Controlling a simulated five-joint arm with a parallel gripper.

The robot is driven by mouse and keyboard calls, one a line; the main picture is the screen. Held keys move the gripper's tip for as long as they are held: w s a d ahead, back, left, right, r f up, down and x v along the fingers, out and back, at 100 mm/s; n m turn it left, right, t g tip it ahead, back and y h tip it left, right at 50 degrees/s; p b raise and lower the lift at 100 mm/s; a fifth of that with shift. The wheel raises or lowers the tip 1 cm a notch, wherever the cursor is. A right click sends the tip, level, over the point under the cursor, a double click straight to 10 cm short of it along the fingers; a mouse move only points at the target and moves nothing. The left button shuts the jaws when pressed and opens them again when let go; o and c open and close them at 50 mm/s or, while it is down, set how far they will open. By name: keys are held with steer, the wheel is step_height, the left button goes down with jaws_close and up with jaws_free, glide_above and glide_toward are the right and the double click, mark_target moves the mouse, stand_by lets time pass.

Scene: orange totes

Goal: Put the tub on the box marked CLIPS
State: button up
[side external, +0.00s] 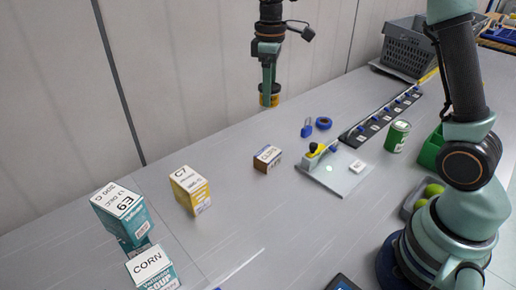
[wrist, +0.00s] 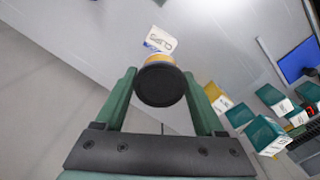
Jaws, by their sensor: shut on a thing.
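My gripper (side external: 267,88) is shut on a small round tub (side external: 269,96), yellow with dark ends, and holds it in the air above the back of the table. In the wrist view the tub's dark round end (wrist: 160,84) shows between the two green fingers of my gripper (wrist: 160,88). The box marked CLIPS (side external: 267,159) is a small brown box with a white top, standing on the table apart from the tub. It also shows in the wrist view (wrist: 159,40), beyond the tub and partly hidden by it.
A yellow box marked C7 (side external: 190,190), a teal box (side external: 120,211) and a box marked CORN (side external: 152,268) stand at left. A clear plate with a yellow device (side external: 318,158), a blue padlock (side external: 307,127) and a green can (side external: 397,136) are at right.

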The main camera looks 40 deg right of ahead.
step_height(320, 180, down, 15)
steer(key=shift+f, duration=0.1)
stand_by(0.4)
steer(key=shift+f, duration=0.1)
steer(key=o, duration=1.5)
steer(key=shift+c, duration=0.2)
step_height(320, 180, up, 11)
steer(key=shift+r, duration=0.2)
steer(key=shift+s+r, duration=0.1)
steer(key=shift+r, duration=0.5)
steer(key=s+r+m+t, duration=0.2)
steer(key=s+r+m, duration=0.1)
steer(key=s, duration=0.5)
steer(key=s+a+r+m+t, duration=0.1)
steer(key=s+r+m+t, duration=0.2)
steer(key=s, duration=0.6)
steer(key=shift+s+r+m+t, duration=0.2)
steer(key=shift+m+t, duration=0.1)
steer(key=shift+m, duration=0.3)
